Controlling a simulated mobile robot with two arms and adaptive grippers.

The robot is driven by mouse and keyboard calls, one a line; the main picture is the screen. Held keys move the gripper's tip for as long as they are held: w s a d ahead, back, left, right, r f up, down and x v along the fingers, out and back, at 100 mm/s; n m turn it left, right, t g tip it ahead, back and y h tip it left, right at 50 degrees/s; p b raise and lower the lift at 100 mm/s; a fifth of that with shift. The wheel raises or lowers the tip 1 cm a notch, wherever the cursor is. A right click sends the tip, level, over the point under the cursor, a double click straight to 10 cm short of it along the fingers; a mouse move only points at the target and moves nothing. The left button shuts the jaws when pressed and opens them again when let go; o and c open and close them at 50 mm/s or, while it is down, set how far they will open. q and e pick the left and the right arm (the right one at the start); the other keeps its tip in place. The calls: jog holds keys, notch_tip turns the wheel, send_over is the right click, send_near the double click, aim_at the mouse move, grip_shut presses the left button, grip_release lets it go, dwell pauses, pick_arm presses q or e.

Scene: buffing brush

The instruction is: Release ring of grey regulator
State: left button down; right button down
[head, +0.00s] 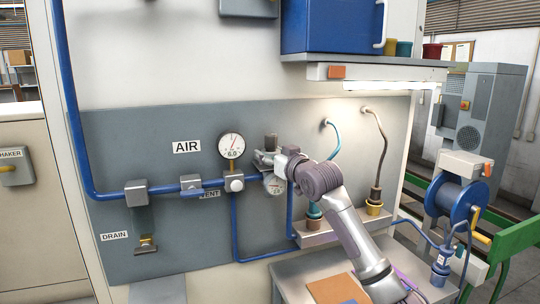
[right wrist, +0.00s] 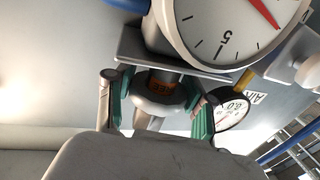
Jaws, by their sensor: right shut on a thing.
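The grey regulator sits on the blue air pipe, mostly hidden behind my right gripper (head: 267,160) in the head view. Its small round gauge (head: 274,185) shows just below the gripper. In the right wrist view the regulator's grey ring (right wrist: 155,103) carries a small orange label. The green-padded fingers of my right gripper (right wrist: 160,107) stand on both sides of the ring and are shut on it. The regulator's gauge (right wrist: 220,32) is large and close above the ring there. My left gripper is not in view.
A larger gauge (head: 231,146) stands above a white valve knob (head: 234,184) left of my right gripper. A drain valve (head: 146,243) hangs farther left. A blue cabinet (head: 332,27) is above.

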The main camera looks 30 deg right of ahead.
jog(key=shift+r, duration=0.45)
jog(key=c, duration=0.9)
grip_release()
jog(key=o, duration=0.5)
jog(key=shift+f, duration=0.1)
jog(key=s, duration=1.2)
jog(key=shift+a, duration=0.2)
